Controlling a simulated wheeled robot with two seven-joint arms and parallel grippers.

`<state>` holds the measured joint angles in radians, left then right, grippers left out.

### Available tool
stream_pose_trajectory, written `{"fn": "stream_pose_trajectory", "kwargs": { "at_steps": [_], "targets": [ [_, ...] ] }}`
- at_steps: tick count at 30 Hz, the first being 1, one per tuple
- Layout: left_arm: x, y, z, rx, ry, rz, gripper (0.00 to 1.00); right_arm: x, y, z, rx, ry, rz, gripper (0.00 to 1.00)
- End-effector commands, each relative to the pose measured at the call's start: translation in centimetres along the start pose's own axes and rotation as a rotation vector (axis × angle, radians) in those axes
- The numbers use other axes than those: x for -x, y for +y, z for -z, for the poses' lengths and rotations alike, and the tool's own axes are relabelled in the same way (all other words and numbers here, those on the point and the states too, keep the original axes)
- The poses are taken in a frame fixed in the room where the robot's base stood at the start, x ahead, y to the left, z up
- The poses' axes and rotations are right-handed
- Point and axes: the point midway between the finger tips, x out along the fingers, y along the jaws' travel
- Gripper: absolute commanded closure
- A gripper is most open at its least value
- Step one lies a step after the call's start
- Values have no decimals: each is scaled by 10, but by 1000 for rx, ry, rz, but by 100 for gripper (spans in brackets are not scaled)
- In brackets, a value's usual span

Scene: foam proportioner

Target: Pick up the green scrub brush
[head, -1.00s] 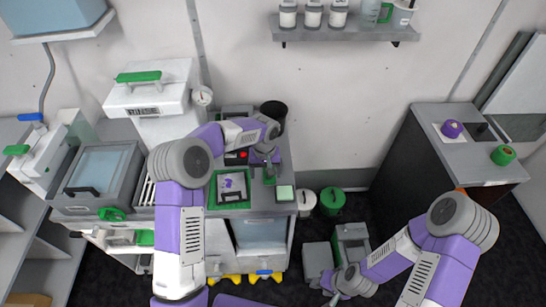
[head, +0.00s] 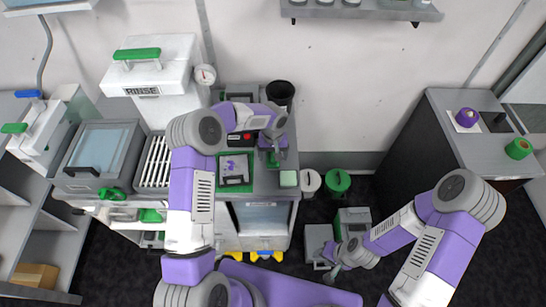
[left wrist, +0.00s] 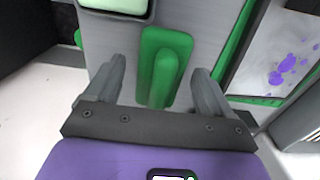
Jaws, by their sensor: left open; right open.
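The green scrub brush (left wrist: 168,62) lies on the grey counter top, with a raised green handle, between the two fingers of my left gripper (left wrist: 157,72) in the left wrist view. The fingers stand apart on either side of the handle, and I see a gap on both sides. In the head view the brush (head: 272,159) shows only as a small green patch below my left gripper (head: 273,146), which hides part of it. My right gripper (head: 334,270) is open, low in front of the grey boxes.
A tray with a green rim (head: 234,187) and purple-spotted contents sits left of the brush. A black cup (head: 280,93) stands behind. A white RINSE tank (head: 153,80) stands at the left.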

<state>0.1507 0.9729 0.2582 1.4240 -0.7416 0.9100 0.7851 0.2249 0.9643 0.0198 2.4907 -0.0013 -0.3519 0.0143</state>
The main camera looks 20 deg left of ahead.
Motion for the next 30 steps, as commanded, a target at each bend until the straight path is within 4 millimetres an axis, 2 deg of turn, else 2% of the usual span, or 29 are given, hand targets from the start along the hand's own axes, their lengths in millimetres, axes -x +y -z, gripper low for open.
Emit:
{"fn": "stream_pose_trajectory", "kwargs": {
  "at_steps": [4, 19, 30],
  "targets": [
    [0, 0, 0, 0, 1, 0, 17, 0, 0, 0, 0, 0, 0, 57],
    [1, 0, 0, 0, 0, 0, 94, 0, 0, 0, 0, 0, 0, 57],
    [5, 0, 0, 1, 1, 0, 94, 2, -1, 0, 0, 0, 0, 57]
  ]
}}
